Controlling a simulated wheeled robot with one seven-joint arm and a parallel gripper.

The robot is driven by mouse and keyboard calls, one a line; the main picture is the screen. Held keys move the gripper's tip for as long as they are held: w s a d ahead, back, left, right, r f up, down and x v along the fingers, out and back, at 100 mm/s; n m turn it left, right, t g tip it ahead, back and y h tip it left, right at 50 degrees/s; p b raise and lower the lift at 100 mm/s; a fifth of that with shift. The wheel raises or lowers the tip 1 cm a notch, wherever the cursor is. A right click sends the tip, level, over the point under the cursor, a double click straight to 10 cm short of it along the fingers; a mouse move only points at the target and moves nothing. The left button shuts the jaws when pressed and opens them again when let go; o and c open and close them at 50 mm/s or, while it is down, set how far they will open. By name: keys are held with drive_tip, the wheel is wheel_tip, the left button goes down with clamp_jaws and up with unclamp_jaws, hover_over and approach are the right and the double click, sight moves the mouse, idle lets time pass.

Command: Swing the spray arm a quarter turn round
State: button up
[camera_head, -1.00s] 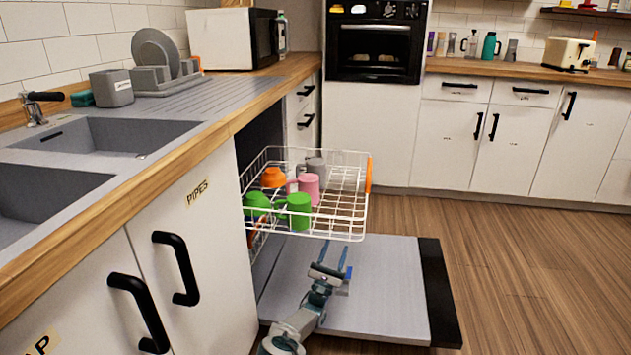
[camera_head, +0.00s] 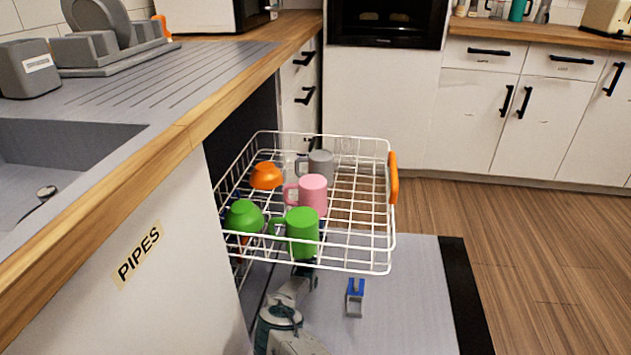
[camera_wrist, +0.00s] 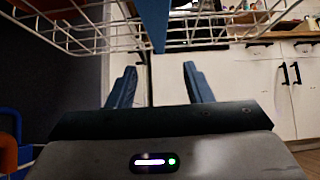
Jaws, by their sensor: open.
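A blue bar (camera_wrist: 153,20), which looks like the spray arm, hangs under the white wire rack in the wrist view. Its near end points down toward my gripper (camera_wrist: 158,84). My gripper is open, with one blue finger on each side of the bar's line, and nothing is between the fingertips. The bar's end shows above and between the fingers; I cannot tell the exact gap. In the head view bits of blue show through the rack, and my fingers are hidden under the rack and mugs.
The pulled-out rack (camera_head: 345,268) holds a pink mug (camera_head: 313,195), a grey mug (camera_head: 320,164), green mugs (camera_head: 303,233) and an orange cup (camera_head: 266,176). The open dishwasher door (camera_head: 410,300) lies below, with a small blue-and-grey piece (camera_head: 355,297). Floor on the right is clear.

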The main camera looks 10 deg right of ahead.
drive_tip(key=b+x, duration=0.4)
drive_tip(key=x, duration=0.7)
drive_tip(key=shift+w+r, duration=0.25)
drive_tip(key=shift+r, duration=0.15)
